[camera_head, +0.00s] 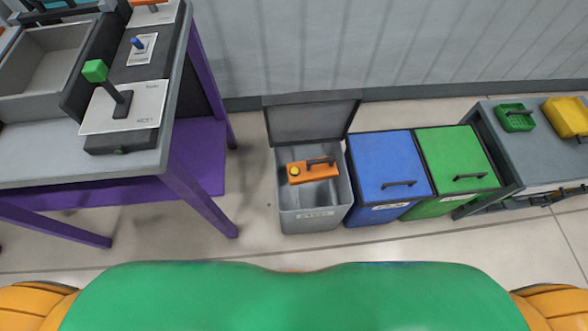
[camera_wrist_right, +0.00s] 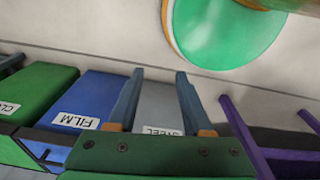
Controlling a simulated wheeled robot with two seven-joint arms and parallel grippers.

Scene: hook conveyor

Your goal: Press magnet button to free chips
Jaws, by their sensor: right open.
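An orange magnet tool (camera_head: 322,172) with a dark handle and a yellow button (camera_head: 294,171) lies over the open mouth of the grey bin (camera_head: 316,222); I cannot tell what it rests on. No chips can be made out. In the right wrist view my right gripper (camera_wrist_right: 160,72) is open and empty, its two blue-grey fingers apart. The grey bin (camera_wrist_right: 158,104), its label ending in "EEL", shows behind and between those fingers, and the magnet tool is not visible there. My left gripper is in neither view.
The grey bin's lid (camera_head: 311,120) stands open at the back. A closed blue bin (camera_head: 386,165) and green bin (camera_head: 452,155) stand beside it. A purple-legged workbench (camera_head: 40,165) with a green-knobbed lever (camera_head: 96,71) is left; a grey cabinet (camera_head: 492,120) is right.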

